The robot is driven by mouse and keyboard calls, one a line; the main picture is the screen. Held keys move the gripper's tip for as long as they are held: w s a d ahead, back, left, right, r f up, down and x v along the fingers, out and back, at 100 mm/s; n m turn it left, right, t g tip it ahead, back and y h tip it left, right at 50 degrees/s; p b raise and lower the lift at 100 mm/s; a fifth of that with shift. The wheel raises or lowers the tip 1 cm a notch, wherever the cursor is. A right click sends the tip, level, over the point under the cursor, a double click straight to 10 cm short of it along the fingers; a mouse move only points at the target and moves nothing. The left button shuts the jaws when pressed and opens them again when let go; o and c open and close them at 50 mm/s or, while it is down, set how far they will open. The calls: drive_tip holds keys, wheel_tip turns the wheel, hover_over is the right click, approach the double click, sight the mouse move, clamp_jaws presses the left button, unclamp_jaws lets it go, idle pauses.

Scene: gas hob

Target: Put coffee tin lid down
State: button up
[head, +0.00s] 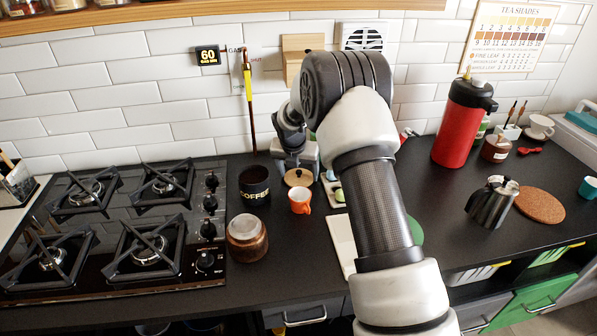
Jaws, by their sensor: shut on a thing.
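The black coffee tin (255,187) stands on the dark counter just right of the hob, with COFFEE on its side and its dark top open. The round tan coffee tin lid (298,178) is to the right of the tin, behind the orange cup. My gripper (297,166) is directly above the lid and shut on it at the top. My arm hides part of the gripper, and the fingertips are small. I cannot tell whether the lid touches the counter.
An orange cup (300,200) stands just in front of the lid. A brown jar (247,238) is in front of the tin. The gas hob (118,290) is to the left.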

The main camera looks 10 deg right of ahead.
drive_tip(key=o, duration=0.8)
